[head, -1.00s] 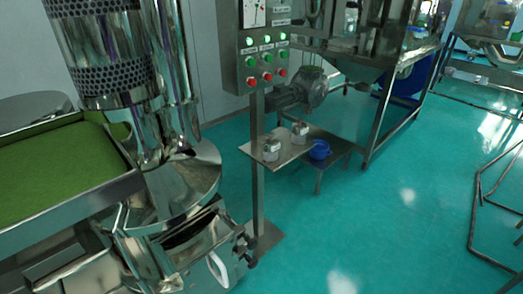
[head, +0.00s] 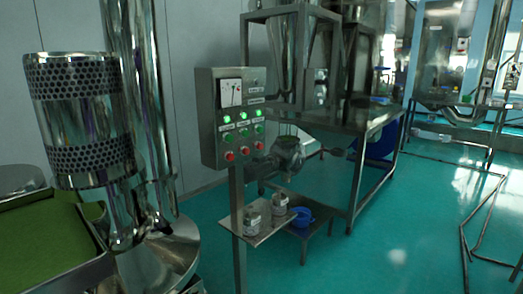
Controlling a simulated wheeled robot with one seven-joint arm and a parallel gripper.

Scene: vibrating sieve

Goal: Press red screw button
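A grey metal control panel (head: 210,140) stands on a post left of the middle in the head view. It has a white gauge at its top left and a row of green lit lamps (head: 243,115). Below them are a row of green buttons and a row of red buttons (head: 245,150). Small white labels sit between the rows, but their writing is too small to read, so I cannot tell which red button is the screw one. Nothing covers the panel's face. My gripper is not in view.
A small shelf (head: 243,238) on the panel's post holds metal containers. A blue cup (head: 301,217) stands on a low stand behind it. A shiny perforated cylinder (head: 82,115) and green-surfaced tray (head: 45,250) fill the left.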

